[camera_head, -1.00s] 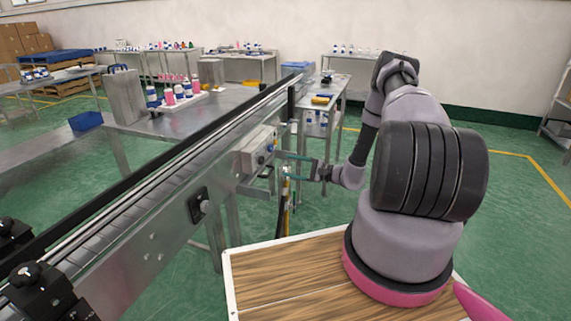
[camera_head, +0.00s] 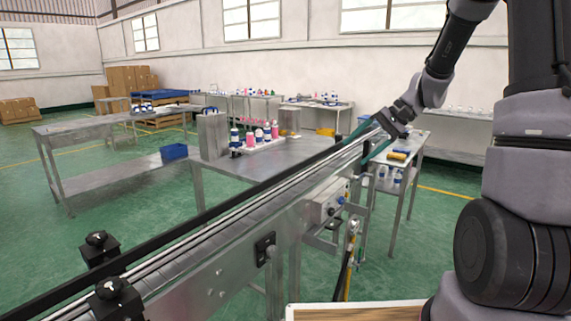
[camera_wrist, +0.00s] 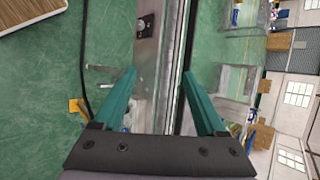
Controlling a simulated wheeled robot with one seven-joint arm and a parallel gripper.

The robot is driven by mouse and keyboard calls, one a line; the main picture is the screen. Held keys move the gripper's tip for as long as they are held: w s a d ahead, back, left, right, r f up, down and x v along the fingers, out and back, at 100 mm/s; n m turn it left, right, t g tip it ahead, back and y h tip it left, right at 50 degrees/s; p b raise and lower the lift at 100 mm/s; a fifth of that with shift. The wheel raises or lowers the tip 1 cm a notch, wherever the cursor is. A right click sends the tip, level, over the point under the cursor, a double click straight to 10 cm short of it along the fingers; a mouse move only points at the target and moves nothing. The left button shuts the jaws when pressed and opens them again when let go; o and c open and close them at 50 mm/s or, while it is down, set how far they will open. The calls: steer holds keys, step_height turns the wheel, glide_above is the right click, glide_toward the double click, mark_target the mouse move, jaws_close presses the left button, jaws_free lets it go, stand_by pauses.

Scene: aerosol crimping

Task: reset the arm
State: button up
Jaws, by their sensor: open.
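My gripper (camera_head: 366,146) is in the head view at the right of centre, raised in front of the far end of the conveyor (camera_head: 232,238). Its two teal fingers are spread apart and point down and to the left. In the wrist view the open fingers (camera_wrist: 163,95) have nothing between them that they hold. The metal conveyor edge (camera_wrist: 160,60) shows beyond and between them. I cannot tell the exact gap between the fingers and the conveyor.
A steel table (camera_head: 290,158) behind the conveyor bears a tray of pink, white and blue bottles (camera_head: 255,138). A control box (camera_head: 326,203) sticks out from the conveyor's near side. Black clamps (camera_head: 110,300) stand at the lower left.

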steer(key=s+d+r+t+h, duration=0.2)
steer(key=s+r+t+h, duration=0.1)
steer(key=s+r, duration=0.4)
steer(key=s+d+r+n+t+h, duration=0.1)
steer(key=s+d+r+t+h, duration=0.1)
steer(key=s+r, duration=0.5)
steer(key=s+t+h, duration=0.1)
steer(key=s+h, duration=0.1)
steer(key=s, duration=0.3)
steer(key=shift+s+d+t, duration=0.25)
steer(key=shift+s+t, duration=0.05)
steer(key=shift+s, duration=0.1)
steer(key=shift+w+r, duration=0.1)
steer(key=shift+w, duration=0.05)
